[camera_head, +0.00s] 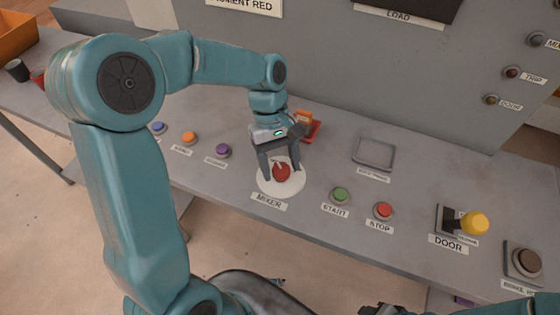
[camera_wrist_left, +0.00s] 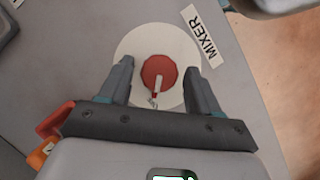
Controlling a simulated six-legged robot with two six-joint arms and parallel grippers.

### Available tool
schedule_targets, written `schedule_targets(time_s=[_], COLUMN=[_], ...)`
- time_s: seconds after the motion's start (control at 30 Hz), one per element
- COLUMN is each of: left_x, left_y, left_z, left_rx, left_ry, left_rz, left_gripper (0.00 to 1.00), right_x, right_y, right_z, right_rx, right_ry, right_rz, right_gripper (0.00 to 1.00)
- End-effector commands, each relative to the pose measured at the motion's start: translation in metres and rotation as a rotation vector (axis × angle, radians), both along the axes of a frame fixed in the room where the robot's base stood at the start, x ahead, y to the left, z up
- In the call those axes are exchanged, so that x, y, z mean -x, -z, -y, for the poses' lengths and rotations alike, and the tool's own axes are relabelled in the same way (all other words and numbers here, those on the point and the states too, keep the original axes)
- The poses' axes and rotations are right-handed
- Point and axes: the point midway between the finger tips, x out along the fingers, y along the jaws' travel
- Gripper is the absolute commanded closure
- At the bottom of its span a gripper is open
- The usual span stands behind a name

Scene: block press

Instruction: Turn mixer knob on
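The mixer knob (camera_head: 282,173) is red and round and sits on a white disc (camera_head: 267,187) above the MIXER label (camera_head: 268,202). In the left wrist view the knob (camera_wrist_left: 159,73) carries a pale pointer line that runs toward the gripper's palm. My left gripper (camera_head: 281,177) is over the disc with its fingers on either side of the knob. The wrist view shows the left gripper (camera_wrist_left: 158,80) open, with a gap between each finger and the knob.
A green START button (camera_head: 340,194) and a red STOP button (camera_head: 383,210) stand right of the knob. A yellow DOOR lever (camera_head: 474,223) is farther right. Purple (camera_head: 223,150) and orange (camera_head: 189,137) buttons lie to the left. An orange-red item (camera_head: 309,125) stands behind the gripper.

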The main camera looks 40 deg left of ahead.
Motion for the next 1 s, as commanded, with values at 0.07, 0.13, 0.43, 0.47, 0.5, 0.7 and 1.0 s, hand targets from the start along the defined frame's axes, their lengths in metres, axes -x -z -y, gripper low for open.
schedule_targets(time_s=[0.07,0.13,0.43,0.47,0.5,0.7,1.0], left_x=[0.000,0.000,0.000,0.000,0.000,-0.001,-0.002], left_y=[0.000,0.000,-0.001,-0.001,-0.002,-0.003,-0.004], left_z=[0.000,0.000,0.000,0.000,0.000,0.001,0.002], left_rx=[0.000,0.000,0.000,0.000,0.000,0.001,0.001], left_ry=[0.000,0.000,0.023,0.031,0.046,0.164,0.438], left_rz=[0.000,0.000,-0.002,-0.002,-0.002,-0.003,-0.001], left_gripper=[0.65,0.87,0.86,0.86,0.86,0.86,0.86], right_x=[0.000,0.000,0.000,0.000,0.000,0.000,0.000], right_y=[0.000,0.000,-0.003,-0.004,-0.005,-0.015,-0.031], right_z=[0.000,0.000,0.000,0.000,0.000,0.000,0.000], right_rx=[0.000,0.000,0.000,0.000,0.000,0.000,0.000], right_ry=[0.000,0.000,0.000,0.000,0.000,0.000,0.000], right_rz=[0.000,0.000,0.000,0.000,0.000,0.000,0.000], right_gripper=[0.57,0.57,0.57,0.57,0.57,0.57,0.57])
